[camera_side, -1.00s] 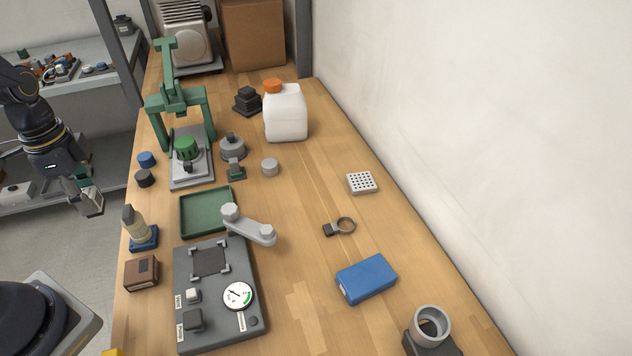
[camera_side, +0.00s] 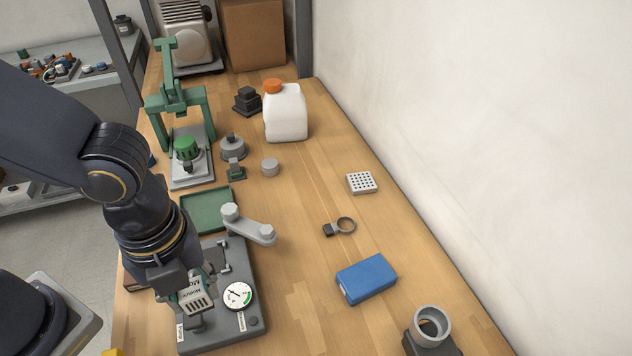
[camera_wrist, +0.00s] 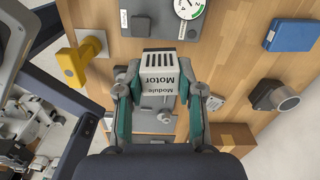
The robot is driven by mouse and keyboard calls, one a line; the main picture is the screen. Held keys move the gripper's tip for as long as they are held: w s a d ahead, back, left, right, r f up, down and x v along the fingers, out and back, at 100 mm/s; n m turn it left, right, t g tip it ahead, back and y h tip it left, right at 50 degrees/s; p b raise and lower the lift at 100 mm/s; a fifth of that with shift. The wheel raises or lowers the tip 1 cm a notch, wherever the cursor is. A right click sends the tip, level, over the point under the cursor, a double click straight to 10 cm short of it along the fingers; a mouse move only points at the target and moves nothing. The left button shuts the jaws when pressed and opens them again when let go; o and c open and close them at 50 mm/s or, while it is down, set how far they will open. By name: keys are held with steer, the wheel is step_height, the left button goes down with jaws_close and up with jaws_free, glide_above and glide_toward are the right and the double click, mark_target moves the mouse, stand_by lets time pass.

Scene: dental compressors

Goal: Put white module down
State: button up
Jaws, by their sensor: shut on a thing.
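My gripper (camera_wrist: 160,100) is shut on a white module (camera_wrist: 158,73), with one finger on each side of it. The module has slots at one end and a label that reads "Motor Module". In the side view the module (camera_side: 195,298) is in front of the grey test plate (camera_side: 248,325) with the round dial (camera_side: 238,295), over its left part. I cannot tell whether the module touches the plate. My gripper and arm hide much of the plate's left side and the things left of it.
A grey link arm (camera_side: 248,226) and a green tray (camera_side: 205,207) are just behind the plate. A blue box (camera_side: 366,279) lies to the right, with a ring clamp (camera_side: 340,227) behind it. A yellow part (camera_wrist: 72,65) shows in the wrist view. Bare wood lies between plate and blue box.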

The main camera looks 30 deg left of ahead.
steer(key=shift+m, duration=0.7)
steer(key=w+d+f, duration=0.2)
steer(key=d+f, duration=0.1)
steer(key=w+d+f, duration=0.2)
steer(key=d+f, duration=0.1)
steer(key=d, duration=0.1)
steer(key=w+d+f, duration=0.3)
steer(key=shift+w+d+f, duration=0.1)
steer(key=shift+d+f, duration=0.05)
steer(key=shift+d, duration=0.25)
steer(key=shift+w+d+f, duration=0.1)
steer(key=shift+w+f, duration=0.05)
steer(key=shift+f, duration=0.1)
steer(key=shift+w+d+f, duration=0.15)
steer(key=shift+f, duration=1.5)
steer(key=shift+f, duration=0.1)
steer(key=shift+f, duration=0.1)
steer(key=o, duration=1.2)
